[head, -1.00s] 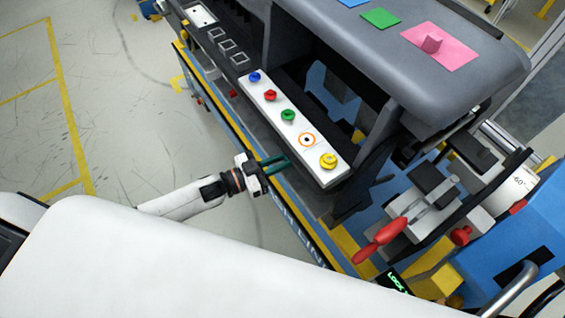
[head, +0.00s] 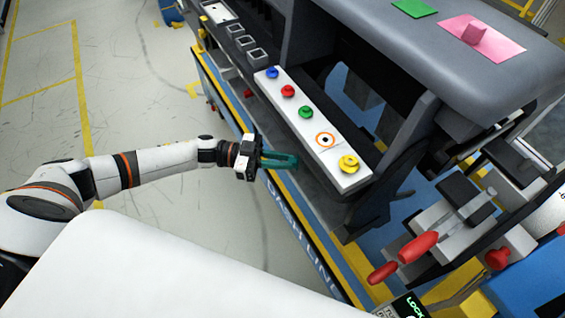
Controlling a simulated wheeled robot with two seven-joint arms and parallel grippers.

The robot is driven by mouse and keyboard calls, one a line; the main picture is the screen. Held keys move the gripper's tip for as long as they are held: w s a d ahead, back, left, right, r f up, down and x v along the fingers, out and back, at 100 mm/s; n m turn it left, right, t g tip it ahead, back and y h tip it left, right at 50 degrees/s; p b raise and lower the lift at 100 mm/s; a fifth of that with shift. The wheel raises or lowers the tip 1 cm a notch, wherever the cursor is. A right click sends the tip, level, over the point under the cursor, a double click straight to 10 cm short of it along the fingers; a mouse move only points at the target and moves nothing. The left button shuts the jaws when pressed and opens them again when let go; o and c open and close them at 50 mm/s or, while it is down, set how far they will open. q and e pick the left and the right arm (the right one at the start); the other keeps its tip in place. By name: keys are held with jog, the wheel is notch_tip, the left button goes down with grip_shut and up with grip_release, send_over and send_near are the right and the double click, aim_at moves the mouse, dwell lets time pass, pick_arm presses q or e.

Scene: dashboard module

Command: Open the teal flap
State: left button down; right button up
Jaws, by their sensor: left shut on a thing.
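My left gripper (head: 279,160) reaches in from the left, low beside the front of the dark dashboard module (head: 400,50). It is shut on a teal part (head: 284,161), which I take to be the teal flap, below the white button strip. The fingers hide some of it, and the edges of the flap and its hinge cannot be made out. My right gripper is not in view.
The white strip (head: 336,161) above my gripper carries blue, red, green and yellow knobs. Red-handled levers (head: 418,247) stand at lower right. Pink (head: 483,38) and green (head: 414,8) pads lie on the module's top. Floor at left is clear.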

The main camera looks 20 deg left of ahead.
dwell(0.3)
pick_arm(q)
jog(key=c, duration=1.4)
grip_release()
jog(key=shift+o, duration=0.2)
jog(key=b+v, duration=0.3)
jog(key=v, duration=0.9)
jog(key=shift+f, duration=0.15)
